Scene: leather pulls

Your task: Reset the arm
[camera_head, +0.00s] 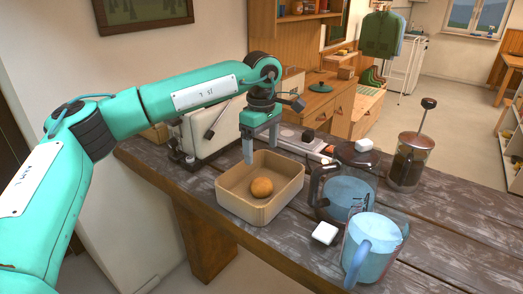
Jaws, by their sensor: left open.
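My left arm reaches in from the left, and its gripper (261,144) points down over the back left part of a wooden box. The gripper is open, with nothing seen between its fingers. The open box (245,213) stands on the dark wooden table and holds one round orange-brown item (262,187), apart from my fingers. My right gripper is not in view.
Right of the box stand a glass pot (346,192), a blue-handled pitcher (372,250) and a French press (409,160). A white block (325,233) lies in front of the pot. The table (450,225) is clear at the right.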

